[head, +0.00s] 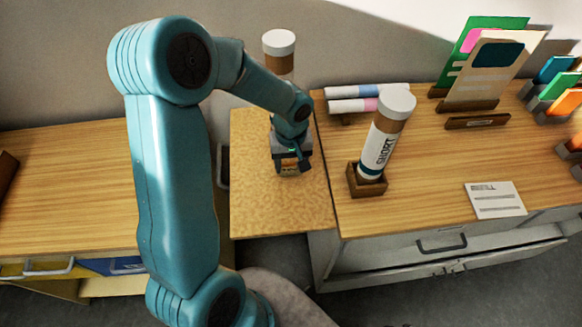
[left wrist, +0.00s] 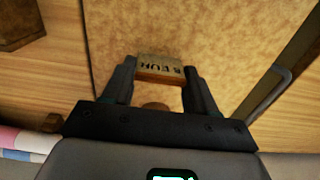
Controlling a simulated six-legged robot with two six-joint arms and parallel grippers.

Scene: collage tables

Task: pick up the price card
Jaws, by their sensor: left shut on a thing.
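My left gripper (head: 291,170) is over the small speckled middle table (head: 285,210). In the left wrist view the two fingers of my left gripper (left wrist: 158,80) are shut on a small tan price card (left wrist: 158,65) with dark lettering, seen upside down, and a brown wooden lower edge. One finger is at each end of the card. In the head view the card is mostly hidden by the gripper. I cannot tell whether it touches the tabletop. My right gripper is in neither view.
A white-capped bottle (head: 280,45) stands behind my left forearm. On the right table, another bottle (head: 385,140) leans in a wooden holder (head: 366,181). Rolled tubes (head: 352,91), upright cards (head: 487,75) and a white sheet (head: 495,199) are also there. The middle table's front is clear.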

